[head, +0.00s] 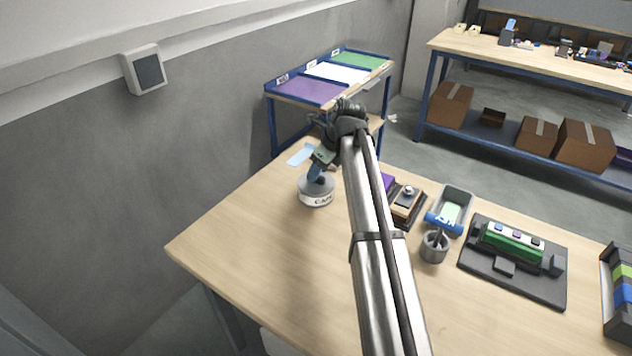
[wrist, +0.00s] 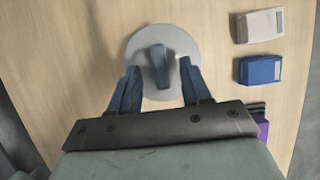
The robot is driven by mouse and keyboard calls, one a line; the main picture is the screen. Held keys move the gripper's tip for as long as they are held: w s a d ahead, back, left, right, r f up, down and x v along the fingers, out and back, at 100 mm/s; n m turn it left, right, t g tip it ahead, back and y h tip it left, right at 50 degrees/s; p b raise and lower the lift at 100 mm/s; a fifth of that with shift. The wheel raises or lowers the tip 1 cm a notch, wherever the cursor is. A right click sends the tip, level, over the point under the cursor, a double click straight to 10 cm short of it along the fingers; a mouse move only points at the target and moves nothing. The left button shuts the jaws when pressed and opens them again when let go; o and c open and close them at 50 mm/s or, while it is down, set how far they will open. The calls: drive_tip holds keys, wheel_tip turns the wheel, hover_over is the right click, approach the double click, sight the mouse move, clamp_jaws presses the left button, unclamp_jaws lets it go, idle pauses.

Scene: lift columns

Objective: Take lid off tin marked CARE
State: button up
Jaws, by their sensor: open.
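A round grey tin (head: 316,195) with a white label reading "CARE" stands on the wooden table at the back left. Its pale lid (wrist: 177,45) shows from above in the wrist view, with a blue-grey upright handle (wrist: 158,66) in its middle. My gripper (wrist: 161,82) is open, its two blue-grey fingers spread to either side of the handle over the lid. The handle stands between the fingertips, with gaps on both sides. In the head view my gripper (head: 318,168) is right above the tin and hides part of its top.
A white block (wrist: 260,25) and a blue block (wrist: 259,69) lie right of the tin in the wrist view. Right of my arm are a grey cup (head: 434,247), a grey tray (head: 467,196) and a dark fixture (head: 520,283). The table's front left (head: 260,260) is clear.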

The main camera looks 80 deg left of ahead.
drive_tip(key=shift+x, duration=0.75)
drive_tip(key=shift+c, duration=0.5)
clamp_jaws()
